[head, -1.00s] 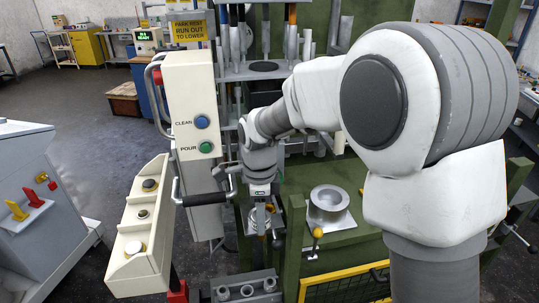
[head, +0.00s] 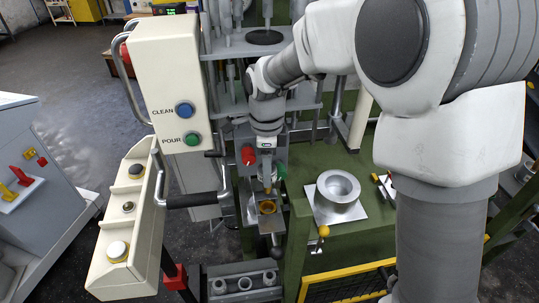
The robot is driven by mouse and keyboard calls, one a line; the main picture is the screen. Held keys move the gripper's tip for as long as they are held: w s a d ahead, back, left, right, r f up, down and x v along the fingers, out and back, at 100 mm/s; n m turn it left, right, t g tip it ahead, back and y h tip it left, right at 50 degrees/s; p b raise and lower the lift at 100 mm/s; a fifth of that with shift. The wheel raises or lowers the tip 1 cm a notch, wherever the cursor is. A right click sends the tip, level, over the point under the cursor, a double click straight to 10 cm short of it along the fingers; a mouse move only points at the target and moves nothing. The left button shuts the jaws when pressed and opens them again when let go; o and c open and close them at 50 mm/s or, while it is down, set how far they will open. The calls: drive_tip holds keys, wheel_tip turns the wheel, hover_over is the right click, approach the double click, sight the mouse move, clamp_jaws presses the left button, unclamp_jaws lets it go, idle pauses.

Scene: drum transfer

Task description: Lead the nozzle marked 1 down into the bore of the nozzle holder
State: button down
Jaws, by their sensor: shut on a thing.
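My gripper (head: 266,166) points down in the head view, left of the silver round pot. It is shut on a small brownish nozzle (head: 267,184), which hangs roughly upright below the fingers. The mark on the nozzle is too small to read. Just below it is what looks like the nozzle holder (head: 258,220), a grey block with an orange-rimmed round bore. The nozzle tip appears above the bore; the exact gap and alignment cannot be told from this view.
A red part (head: 248,154) and a green part (head: 283,171) sit close to either side of my gripper. The silver pot (head: 338,196) stands on the green bench to the right.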

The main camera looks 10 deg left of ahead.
sight(268, 192)
drive_tip(key=shift+w, duration=0.35)
drive_tip(key=shift+f, duration=0.15)
drive_tip(key=shift+f+b, duration=1.95)
drive_tip(key=shift+f, duration=0.75)
wheel_tip(268, 192, down, 3)
drive_tip(key=shift+f, duration=0.2)
drive_tip(key=shift+f+b, duration=0.35)
drive_tip(key=shift+f, duration=0.15)
drive_tip(key=shift+f+b, duration=0.4)
drive_tip(key=shift+f, duration=0.3)
